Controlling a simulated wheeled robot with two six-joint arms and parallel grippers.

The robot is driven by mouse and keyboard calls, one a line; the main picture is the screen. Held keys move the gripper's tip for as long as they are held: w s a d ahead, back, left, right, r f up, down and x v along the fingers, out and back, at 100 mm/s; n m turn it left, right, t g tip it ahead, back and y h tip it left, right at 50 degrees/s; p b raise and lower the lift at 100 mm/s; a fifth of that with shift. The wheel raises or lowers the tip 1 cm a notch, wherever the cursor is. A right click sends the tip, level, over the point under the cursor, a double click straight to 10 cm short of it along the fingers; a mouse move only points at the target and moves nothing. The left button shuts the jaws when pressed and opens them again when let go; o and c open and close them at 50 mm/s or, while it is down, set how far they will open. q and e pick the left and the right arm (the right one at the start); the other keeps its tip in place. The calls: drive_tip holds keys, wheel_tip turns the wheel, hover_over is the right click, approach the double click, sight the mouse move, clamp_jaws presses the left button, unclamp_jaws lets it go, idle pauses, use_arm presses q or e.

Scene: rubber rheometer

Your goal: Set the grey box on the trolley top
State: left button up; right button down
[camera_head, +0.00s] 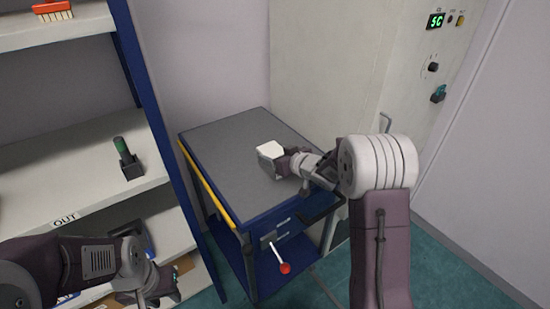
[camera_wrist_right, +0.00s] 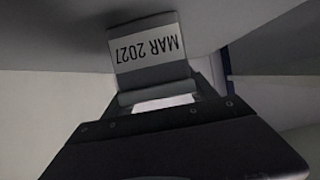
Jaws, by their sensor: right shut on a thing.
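The trolley (camera_head: 215,150) has a grey top with a blue frame and a yellow strip along its left edge. My right gripper (camera_head: 279,163) is over the right part of the top and is shut on a small pale grey box (camera_head: 269,149). In the right wrist view the box (camera_wrist_right: 150,68) sits between the fingers, with an upside-down label reading "MAR 2027". I cannot tell whether the box touches the top. My left gripper (camera_head: 165,285) is low at the left by the shelves, away from the trolley; its fingers are too unclear to read.
The left and middle of the trolley top are clear. A shelf rack (camera_head: 90,150) stands at the left, with a green-handled tool (camera_head: 127,160) and a red brush (camera_head: 53,10). A lever with a red knob (camera_head: 285,268) sticks out of the trolley's front. A pale cabinet (camera_head: 340,70) stands behind.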

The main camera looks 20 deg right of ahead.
drive_tip(key=shift+r, duration=0.1)
drive_tip(key=shift+s, duration=0.1)
drive_tip(key=shift+c, duration=1.3)
unclamp_jaws()
drive_tip(key=shift+s+d+r, duration=0.1)
drive_tip(key=shift+s+r, duration=0.05)
drive_tip(key=shift+r, duration=0.05)
drive_tip(key=p+v, duration=0.2)
drive_tip(key=v, duration=0.9)
drive_tip(key=shift+s, duration=0.3)
